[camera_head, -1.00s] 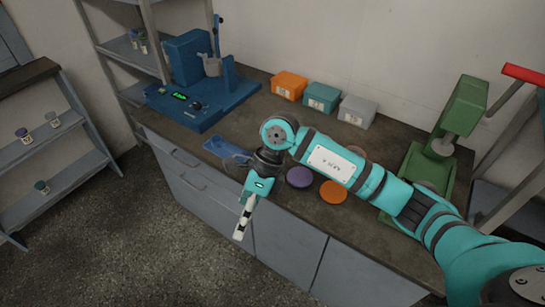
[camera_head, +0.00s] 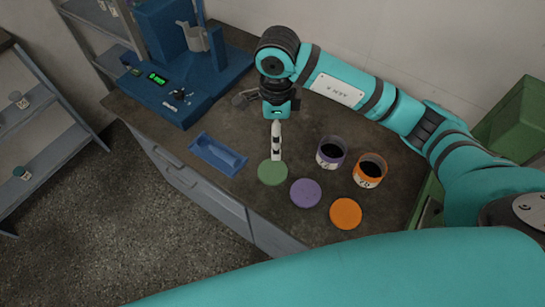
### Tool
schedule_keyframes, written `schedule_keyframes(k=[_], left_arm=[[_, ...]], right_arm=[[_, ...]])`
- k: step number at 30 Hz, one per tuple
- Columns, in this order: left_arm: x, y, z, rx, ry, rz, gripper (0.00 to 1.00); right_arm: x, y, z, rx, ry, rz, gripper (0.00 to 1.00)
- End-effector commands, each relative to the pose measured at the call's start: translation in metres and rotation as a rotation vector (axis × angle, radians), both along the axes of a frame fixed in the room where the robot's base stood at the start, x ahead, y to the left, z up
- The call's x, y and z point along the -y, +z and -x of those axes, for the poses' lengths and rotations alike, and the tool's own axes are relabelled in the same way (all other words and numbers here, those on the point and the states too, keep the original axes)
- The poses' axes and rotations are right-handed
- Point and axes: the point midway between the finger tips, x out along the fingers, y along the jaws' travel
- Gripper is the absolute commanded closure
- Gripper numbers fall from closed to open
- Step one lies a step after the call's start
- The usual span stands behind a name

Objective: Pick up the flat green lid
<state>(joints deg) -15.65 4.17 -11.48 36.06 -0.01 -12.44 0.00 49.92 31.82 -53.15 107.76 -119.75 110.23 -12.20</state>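The flat green lid (camera_head: 272,172) lies on the dark bench top near its front edge, left of a purple lid (camera_head: 305,193) and an orange lid (camera_head: 345,213). My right gripper (camera_head: 276,157) points down at the far edge of the green lid, its tip overlapping that edge in the picture. Whether it touches the lid I cannot tell. The fingers line up in this view, so their opening is hidden. My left gripper is not in view.
A purple-rimmed jar (camera_head: 330,153) and an orange-rimmed jar (camera_head: 369,170) with dark contents stand right of my gripper. A blue tray (camera_head: 217,155) lies to the left, and the blue machine (camera_head: 178,85) stands behind it. A green machine (camera_head: 512,118) is at the right.

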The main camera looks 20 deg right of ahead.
Motion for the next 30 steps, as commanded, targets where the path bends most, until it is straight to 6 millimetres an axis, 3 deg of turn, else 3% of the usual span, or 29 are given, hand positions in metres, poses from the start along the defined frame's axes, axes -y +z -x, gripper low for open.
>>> schedule_keyframes(k=[10,15,21,27,30], left_arm=[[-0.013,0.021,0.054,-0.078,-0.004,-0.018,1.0],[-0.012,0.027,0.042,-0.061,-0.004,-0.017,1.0],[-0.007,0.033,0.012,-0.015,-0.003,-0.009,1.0],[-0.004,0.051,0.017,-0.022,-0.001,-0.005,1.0],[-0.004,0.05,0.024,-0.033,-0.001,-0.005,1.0]], right_arm=[[-0.001,-0.073,0.003,-0.008,-0.001,-0.001,0.0],[-0.001,-0.101,0.002,-0.005,0.001,-0.002,0.0],[-0.001,-0.113,0.002,-0.003,0.0,-0.001,0.0],[-0.003,-0.14,0.005,-0.008,-0.001,-0.002,0.0],[-0.003,-0.154,0.003,-0.003,0.0,-0.002,0.0]])
